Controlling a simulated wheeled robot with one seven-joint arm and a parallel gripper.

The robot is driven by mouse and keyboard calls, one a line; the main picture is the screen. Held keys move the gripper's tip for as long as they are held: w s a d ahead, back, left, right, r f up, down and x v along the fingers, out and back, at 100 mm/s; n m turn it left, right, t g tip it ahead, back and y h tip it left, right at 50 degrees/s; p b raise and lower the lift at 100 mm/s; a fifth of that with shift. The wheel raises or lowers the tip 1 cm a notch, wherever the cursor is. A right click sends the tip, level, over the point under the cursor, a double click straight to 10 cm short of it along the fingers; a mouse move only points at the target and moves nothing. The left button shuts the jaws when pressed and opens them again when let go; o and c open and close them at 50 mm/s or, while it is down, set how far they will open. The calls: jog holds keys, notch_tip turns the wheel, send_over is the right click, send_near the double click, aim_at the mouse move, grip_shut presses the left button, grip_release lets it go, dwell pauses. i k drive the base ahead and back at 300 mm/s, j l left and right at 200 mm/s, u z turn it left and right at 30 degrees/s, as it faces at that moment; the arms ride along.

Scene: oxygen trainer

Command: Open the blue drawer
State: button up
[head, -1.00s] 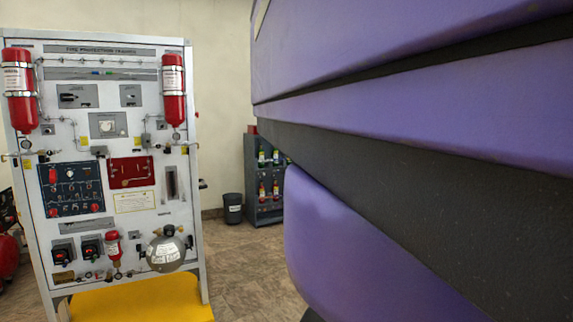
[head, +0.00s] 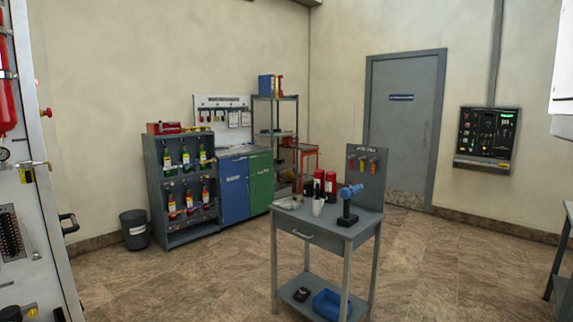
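A blue cabinet front (head: 235,190) with a small pale label stands against the far wall, left of centre in the head view. It appears closed, and I cannot tell whether it is a drawer or a door. A green front (head: 261,183) adjoins it on the right. My gripper is not in view, so whether it is open or shut is hidden.
A grey workbench (head: 318,229) with tools on top and a blue bin (head: 331,304) below stands in front, to the right. A bottle rack (head: 181,190) and a dark waste bin (head: 134,229) stand left of the blue front. The tiled floor (head: 190,285) at centre left is clear.

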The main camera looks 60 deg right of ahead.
aim_at(227, 164)
jog(key=z, duration=1.3)
jog(key=i+u, duration=0.25)
jog(key=i, duration=0.35)
jog(key=i+j, duration=0.1)
jog(key=i, duration=5.85)
jog(key=i+j+z, duration=0.2)
jog(key=i, duration=0.25)
jog(key=i+j+z, duration=0.2)
jog(key=i+j, duration=0.15)
jog(key=i+j+z, duration=0.15)
jog(key=i+z, duration=0.25)
jog(key=i+j+z, duration=0.2)
jog(key=z, duration=0.15)
